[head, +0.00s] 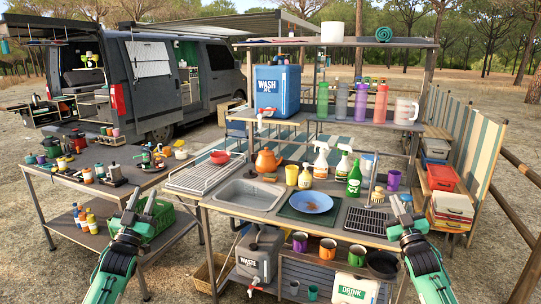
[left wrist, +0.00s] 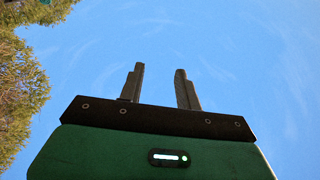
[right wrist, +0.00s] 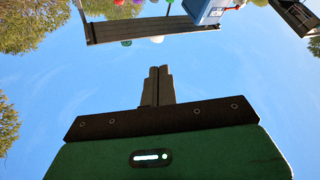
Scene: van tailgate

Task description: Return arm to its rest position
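My left gripper (head: 140,203) is raised in front of the left table in the head view. In the left wrist view its two fingers (left wrist: 160,85) stand apart with only sky between them, so it is open and empty. My right gripper (head: 398,207) is raised in front of the right end of the sink counter. In the right wrist view its fingers (right wrist: 158,85) are together with nothing visible between them. Both grippers point upward, apart from any object.
The sink counter (head: 345,219) holds a blue plate (head: 311,202), spray bottles and a kettle (head: 267,160). A shelf above carries a blue wash tank (head: 277,91) and bottles. A left table (head: 110,156) holds cookware. A van (head: 150,75) stands behind.

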